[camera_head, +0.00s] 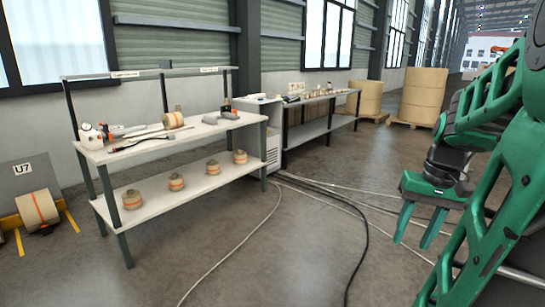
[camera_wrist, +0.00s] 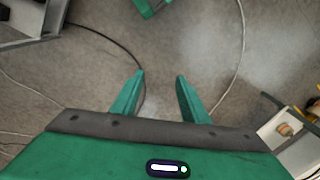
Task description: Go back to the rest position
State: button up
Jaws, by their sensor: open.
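My gripper (camera_head: 419,226) is at the right of the head view, at the end of my green arm. Its two green fingers point down over open floor, well to the right of the workbench and touching nothing.
A workbench (camera_head: 140,193) with tools on top and several banded rolls on its lower shelf stands at left. A second bench (camera_head: 318,129) and large kraft rolls (camera_head: 424,97) stand behind. Cables (camera_head: 362,243) cross the floor. A roll stand (camera_head: 38,208) is at far left.

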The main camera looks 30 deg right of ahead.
jog(key=a+f+n, duration=0.1)
jog(key=a+f, duration=0.1)
jog(key=a, duration=0.5)
jog(key=s+a+f+n+g, duration=0.1)
jog(key=a+f, duration=0.1)
jog(key=a, duration=0.4)
jog(key=shift+s+a+f+h, duration=0.3)
jog(key=shift+a+f, duration=0.1)
jog(key=shift+c, duration=1.2)
